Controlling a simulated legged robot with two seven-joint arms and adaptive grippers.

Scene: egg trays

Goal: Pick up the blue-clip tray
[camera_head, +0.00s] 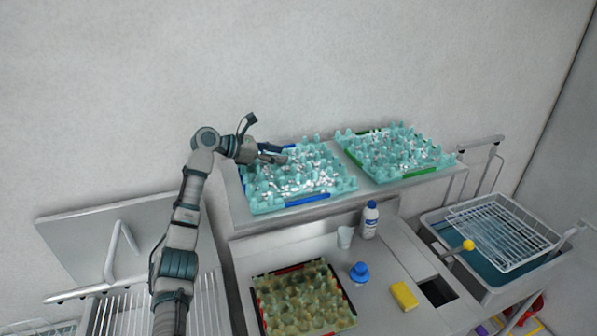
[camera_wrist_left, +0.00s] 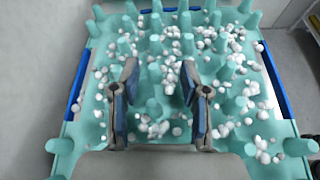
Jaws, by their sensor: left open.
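The blue-clip tray (camera_head: 264,207) is a teal egg tray with blue clips on its edges, holding many small white balls. It lies on the raised shelf at the left. In the left wrist view the same tray (camera_wrist_left: 68,131) fills most of the picture, with blue clips at its left, right and far edges. My left gripper (camera_head: 268,143) reaches in over the tray's far left part. In the left wrist view the left gripper's fingers (camera_wrist_left: 160,98) are spread apart above the tray's middle, with nothing gripped. My right gripper is not in view.
A green-clip teal tray (camera_head: 381,179) lies to the right on the same shelf. Below stand a yellowish tray with red and black clips (camera_head: 256,293), a cup (camera_head: 345,237), a white bottle (camera_head: 369,221), a blue-capped item (camera_head: 359,272) and a yellow sponge (camera_head: 404,296). A basin with a wire rack (camera_head: 500,238) is right.

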